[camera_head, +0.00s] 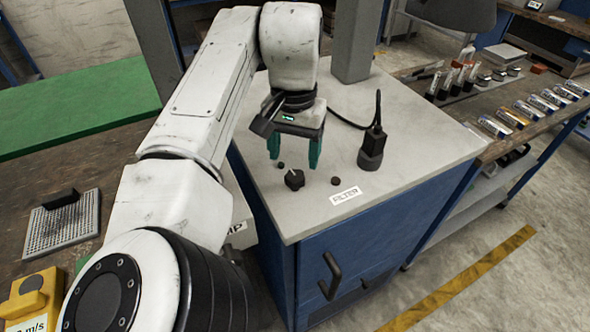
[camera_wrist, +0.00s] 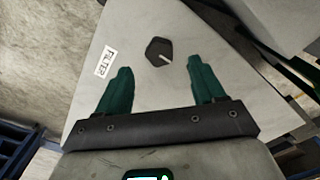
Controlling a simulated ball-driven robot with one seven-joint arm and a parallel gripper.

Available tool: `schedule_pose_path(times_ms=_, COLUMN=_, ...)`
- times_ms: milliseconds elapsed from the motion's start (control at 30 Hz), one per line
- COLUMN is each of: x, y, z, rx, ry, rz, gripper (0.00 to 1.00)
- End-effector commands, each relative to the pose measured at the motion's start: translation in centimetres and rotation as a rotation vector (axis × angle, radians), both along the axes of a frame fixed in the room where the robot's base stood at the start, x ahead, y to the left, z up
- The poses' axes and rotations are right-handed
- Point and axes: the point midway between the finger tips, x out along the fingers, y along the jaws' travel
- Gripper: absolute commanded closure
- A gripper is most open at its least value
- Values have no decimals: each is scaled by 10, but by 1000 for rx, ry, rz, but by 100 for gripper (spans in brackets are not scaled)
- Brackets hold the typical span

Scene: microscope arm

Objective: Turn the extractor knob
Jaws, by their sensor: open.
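The black, faceted knob (camera_head: 294,179) with a pale pointer line sits on the grey top of the blue cabinet, near a white FILTER label (camera_head: 345,196). In the wrist view the knob (camera_wrist: 158,51) lies just beyond my fingertips, about centred between them, with its pale line pointing to the lower right. My gripper (camera_head: 295,158) has green fingers pointing down, spread apart and empty, above and close to the knob. The open gripper also shows in the wrist view (camera_wrist: 160,66). Whether the fingertips are level with the knob cannot be told.
A black plug-like fitting (camera_head: 372,148) with a cable stands right of my gripper. Small dark studs (camera_head: 335,181) flank the knob. A grey post (camera_head: 355,40) rises behind. A bench with several vials (camera_head: 495,126) is at the right. The cabinet's front has a handle (camera_head: 330,276).

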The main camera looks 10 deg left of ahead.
Motion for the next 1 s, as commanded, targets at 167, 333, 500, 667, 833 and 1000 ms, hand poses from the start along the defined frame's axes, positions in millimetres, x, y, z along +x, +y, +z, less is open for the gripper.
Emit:
schedule_pose_path(times_ms=167, x=-1, y=0, z=-31, rx=-1, ry=2, rz=0, gripper=31)
schedule_pose_path(times_ms=333, x=0, y=-1, z=-52, rx=-2, ry=1, rz=-1, gripper=31)
schedule_pose_path(times_ms=500, x=0, y=-1, z=-60, rx=-1, ry=0, rz=-1, gripper=31)
schedule_pose_path(times_ms=667, x=0, y=-1, z=-61, rx=-1, ry=-1, rz=-1, gripper=31)
schedule_pose_path(times_ms=833, x=0, y=-1, z=-61, rx=-1, ry=0, rz=-1, gripper=38)
schedule_pose_path(times_ms=1000, x=0, y=-1, z=-61, rx=-1, ry=0, rz=-1, gripper=54)
